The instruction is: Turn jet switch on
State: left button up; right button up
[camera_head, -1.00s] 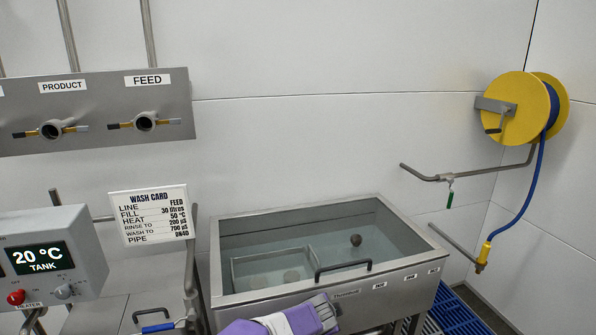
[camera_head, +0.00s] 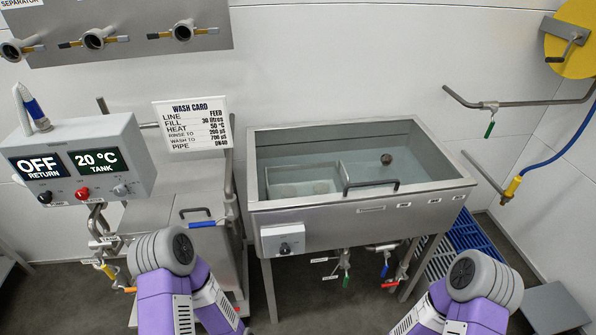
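A stainless wash tank (camera_head: 365,203) holding clear water stands on legs in the middle. A small steel control box (camera_head: 270,238) with a round knob (camera_head: 284,248) is on its front left. I cannot read a jet label or tell the knob's setting. Both my purple arms show at the bottom, one in front of the tank's left side and one toward its right. Neither gripper shows, so I cannot see what they hold.
A heater control box (camera_head: 130,150) at left reads OFF RETURN and 20 °C TANK. A wash card (camera_head: 192,125) hangs behind it. Several coloured-handled valves (camera_head: 346,258) sit under the tank. A blue grate (camera_head: 462,235) lies at right. A yellow hose reel (camera_head: 575,40) is on the wall.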

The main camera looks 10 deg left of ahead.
aim_at(284, 251)
jog(key=z, duration=1.85)
jog(key=k, duration=1.3)
jog(key=u, duration=2.15)
jog(key=i, duration=0.5)
jog(key=u, duration=0.05)
